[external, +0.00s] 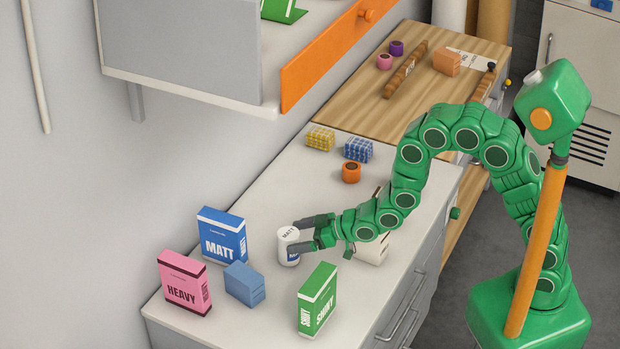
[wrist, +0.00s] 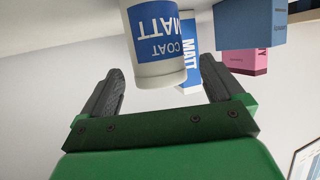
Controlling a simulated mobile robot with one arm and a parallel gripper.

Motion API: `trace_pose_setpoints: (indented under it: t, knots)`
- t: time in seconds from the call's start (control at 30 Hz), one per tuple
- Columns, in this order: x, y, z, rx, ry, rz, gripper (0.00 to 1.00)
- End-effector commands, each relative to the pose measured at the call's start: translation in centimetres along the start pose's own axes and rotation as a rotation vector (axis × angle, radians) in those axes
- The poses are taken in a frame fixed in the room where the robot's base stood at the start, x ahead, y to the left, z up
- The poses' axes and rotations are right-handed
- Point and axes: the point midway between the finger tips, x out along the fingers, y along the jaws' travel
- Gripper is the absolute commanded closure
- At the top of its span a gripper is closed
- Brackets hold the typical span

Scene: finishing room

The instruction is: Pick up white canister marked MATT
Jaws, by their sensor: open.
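The white canister marked MATT (external: 287,252) stands upright on the pale counter, with a blue label reading MATT COAT in the wrist view (wrist: 155,42). My gripper (external: 303,234) reaches it from the right, low over the counter. The fingers cover part of the canister in the external view.
A green SHINY box (external: 317,299) is in front. A cream object (external: 373,250) sits partly behind my wrist. An orange roll (external: 351,172) is farther back.

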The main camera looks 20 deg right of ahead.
Motion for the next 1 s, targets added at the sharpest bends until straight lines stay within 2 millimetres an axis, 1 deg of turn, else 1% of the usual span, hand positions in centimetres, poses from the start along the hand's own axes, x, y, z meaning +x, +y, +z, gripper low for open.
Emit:
trace_pose_setpoints:
  t: [0.17, 0.27, 0.6, 0.7, 0.9, 0.93, 1.0]
  knots:
    - [0.6, 0.0, -0.1, 0.0, 0.0, 0.0, 0.05]
    - [1.4, 0.1, -0.2, 0.0, 0.001, 0.0, 0.05]
    - [5.0, 0.1, -0.1, 0.0, -0.001, 0.0, 0.05]
    - [5.4, 0.1, -0.3, 0.0, 0.001, 0.0, 0.05]
    - [5.4, 0.1, -0.3, 0.0, 0.001, 0.001, 0.05]
    - [5.4, 0.1, -0.3, 0.0, 0.001, 0.001, 0.08]
    - [5.4, 0.1, -0.3, 0.0, 0.001, 0.001, 0.19]
